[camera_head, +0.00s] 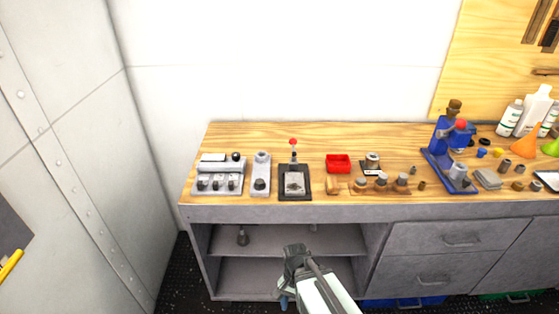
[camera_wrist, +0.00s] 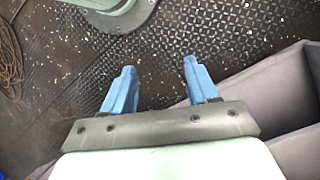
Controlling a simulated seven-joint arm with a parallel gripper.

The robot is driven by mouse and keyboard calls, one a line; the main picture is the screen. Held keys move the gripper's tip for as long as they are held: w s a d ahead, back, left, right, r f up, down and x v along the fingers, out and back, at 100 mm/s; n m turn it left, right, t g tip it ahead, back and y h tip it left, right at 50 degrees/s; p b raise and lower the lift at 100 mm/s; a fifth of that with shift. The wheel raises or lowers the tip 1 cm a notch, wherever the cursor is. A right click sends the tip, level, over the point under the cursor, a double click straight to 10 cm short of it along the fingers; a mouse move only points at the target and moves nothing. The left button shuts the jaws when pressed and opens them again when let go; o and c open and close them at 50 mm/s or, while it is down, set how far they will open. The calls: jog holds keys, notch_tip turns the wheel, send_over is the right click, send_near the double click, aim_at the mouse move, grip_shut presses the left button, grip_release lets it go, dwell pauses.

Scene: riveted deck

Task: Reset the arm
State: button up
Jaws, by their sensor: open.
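My arm reaches in from the bottom of the head view, and my gripper (camera_head: 284,302) hangs low in front of the bench's open shelves. In the wrist view my gripper (camera_wrist: 157,82) shows two blue fingers set well apart, with nothing between them. It points down over the dark riveted deck (camera_wrist: 165,45). It is below the level of the bench top and touches nothing that I can see.
A wooden bench (camera_head: 262,133) holds control boxes (camera_head: 218,174), a red-knobbed lever (camera_head: 293,158), a red bin (camera_head: 338,163) and a blue press (camera_head: 447,150). Grey drawers (camera_head: 440,258) stand right of the shelves (camera_head: 280,240). A grey panel edge lies close to the gripper's right in the wrist view (camera_wrist: 265,85).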

jog(key=s+d+f+n+g, duration=0.1)
jog(key=s+d+f+n, duration=0.1)
jog(key=s+d+f, duration=0.4)
jog(key=s+d+f+n+g, duration=0.1)
jog(key=s+d+f+n, duration=0.2)
jog(key=s+d+f, duration=0.3)
jog(key=s+f, duration=0.5)
jog(key=s, duration=0.1)
jog(key=shift+s+d+g, duration=0.2)
jog(key=shift+s+g, duration=0.15)
jog(key=shift+g, duration=0.05)
